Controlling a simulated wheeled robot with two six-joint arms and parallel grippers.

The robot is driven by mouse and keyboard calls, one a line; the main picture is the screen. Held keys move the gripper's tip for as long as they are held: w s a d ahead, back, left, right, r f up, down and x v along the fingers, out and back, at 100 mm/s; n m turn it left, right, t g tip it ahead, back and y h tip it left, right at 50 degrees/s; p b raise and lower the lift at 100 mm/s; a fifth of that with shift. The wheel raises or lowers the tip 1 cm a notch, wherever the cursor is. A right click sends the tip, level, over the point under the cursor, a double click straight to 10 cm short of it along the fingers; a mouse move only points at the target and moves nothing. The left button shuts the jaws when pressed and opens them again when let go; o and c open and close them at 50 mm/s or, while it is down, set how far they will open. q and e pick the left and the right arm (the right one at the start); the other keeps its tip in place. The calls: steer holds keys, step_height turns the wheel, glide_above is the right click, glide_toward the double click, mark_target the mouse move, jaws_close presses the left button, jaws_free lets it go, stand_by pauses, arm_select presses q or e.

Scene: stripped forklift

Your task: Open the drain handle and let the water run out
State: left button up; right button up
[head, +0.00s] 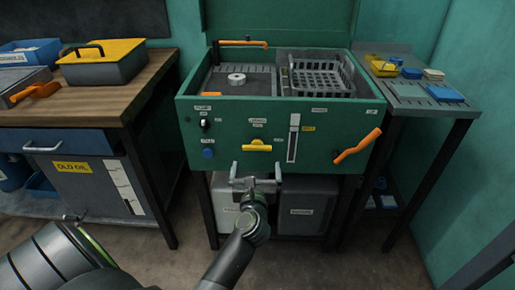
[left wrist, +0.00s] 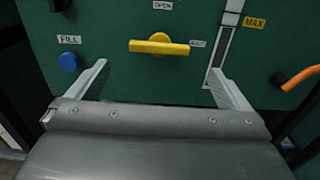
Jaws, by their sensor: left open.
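The yellow drain handle (head: 257,148) is on the front panel of the green wash tank (head: 230,170). It lies level, with an OPEN label above it and a small blurred label to its right. It shows whole in the left wrist view (left wrist: 158,47). A white gauge strip (head: 293,140) with a yellow MAX tag is to its right. My left gripper (head: 256,172) is open and empty just below the handle, its two fingers spread wider than the handle and apart from it. The left wrist view shows its fingers (left wrist: 161,82) on both sides. My right gripper is out of view.
A blue knob (head: 208,153) marked FILL is left of the handle, and an orange lever (head: 358,147) is to its right. Grey containers (head: 301,207) stand beneath. A wooden bench (head: 100,97) is at left.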

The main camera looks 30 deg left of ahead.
mark_target(257, 149)
arm_select(q)
steer(key=x, duration=0.9)
steer(key=shift+a+b, duration=0.1)
steer(key=shift+b, duration=0.3)
steer(key=shift+w+a, duration=0.15)
steer(key=shift+w, duration=0.2)
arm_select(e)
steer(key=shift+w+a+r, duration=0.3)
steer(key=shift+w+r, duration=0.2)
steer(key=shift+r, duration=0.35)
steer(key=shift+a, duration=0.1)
